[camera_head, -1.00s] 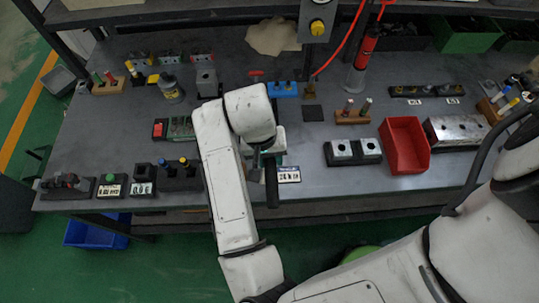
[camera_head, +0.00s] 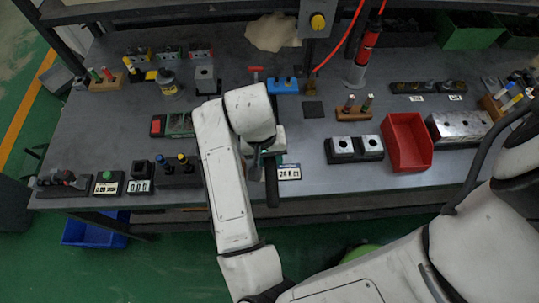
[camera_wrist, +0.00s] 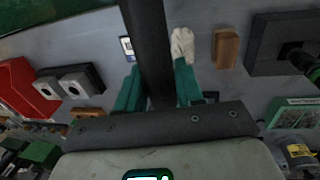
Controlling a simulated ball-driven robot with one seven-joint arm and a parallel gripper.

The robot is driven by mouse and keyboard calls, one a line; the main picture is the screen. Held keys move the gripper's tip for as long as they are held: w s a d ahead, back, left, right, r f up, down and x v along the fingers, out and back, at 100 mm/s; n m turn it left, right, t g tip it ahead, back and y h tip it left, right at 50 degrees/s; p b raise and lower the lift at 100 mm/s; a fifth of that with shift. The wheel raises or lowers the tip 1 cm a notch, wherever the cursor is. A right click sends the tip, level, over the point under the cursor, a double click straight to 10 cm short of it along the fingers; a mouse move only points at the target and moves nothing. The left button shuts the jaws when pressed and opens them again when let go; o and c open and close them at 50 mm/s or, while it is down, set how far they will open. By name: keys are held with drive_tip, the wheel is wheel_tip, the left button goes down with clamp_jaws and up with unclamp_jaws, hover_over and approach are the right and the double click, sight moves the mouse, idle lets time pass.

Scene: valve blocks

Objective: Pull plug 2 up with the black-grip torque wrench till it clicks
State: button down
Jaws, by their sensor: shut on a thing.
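A dark bar, which I take to be the black-grip torque wrench (camera_wrist: 148,40), runs between the green fingers of my gripper (camera_wrist: 158,88) in the wrist view. The fingers are shut on it. In the head view the wrench's black grip (camera_head: 271,184) points toward the table's front edge, below my wrist. My arm hides the gripper's fingers and the wrench's far end there. I cannot tell which plug is plug 2, or whether the wrench sits on it.
A black block with yellow and blue tops (camera_head: 179,177) stands left of my arm. To the right are a two-hole block (camera_head: 354,149) and a red bin (camera_head: 406,142). In the wrist view a wooden block (camera_wrist: 227,47) and a pale object (camera_wrist: 182,45) lie near the fingers.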

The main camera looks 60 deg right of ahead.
drive_tip(key=shift+f+b, duration=1.15)
drive_tip(key=shift+f, duration=0.1)
idle(0.7)
drive_tip(key=shift+w, duration=0.1)
drive_tip(key=shift+w+a+m+b, duration=0.35)
drive_tip(key=shift+w+a+m, duration=0.35)
drive_tip(key=shift+w+m, duration=0.3)
drive_tip(key=shift+w, duration=0.1)
drive_tip(key=shift+w+a+m+b, duration=0.2)
drive_tip(key=shift+w+a+m, duration=0.15)
drive_tip(key=shift+w, duration=0.2)
drive_tip(key=shift+w+a+m+b, duration=0.2)
drive_tip(key=shift+w+m, duration=0.15)
drive_tip(key=shift+w, duration=0.25)
drive_tip(key=shift+y, duration=0.3)
drive_tip(key=shift+w+a+m+b, duration=0.2)
drive_tip(key=shift+w+m+b, duration=0.05)
drive_tip(key=shift+w+m, duration=0.35)
drive_tip(key=shift+w+a+m+b, duration=0.2)
drive_tip(key=shift+w+m, duration=0.3)
drive_tip(key=shift+w, duration=0.2)
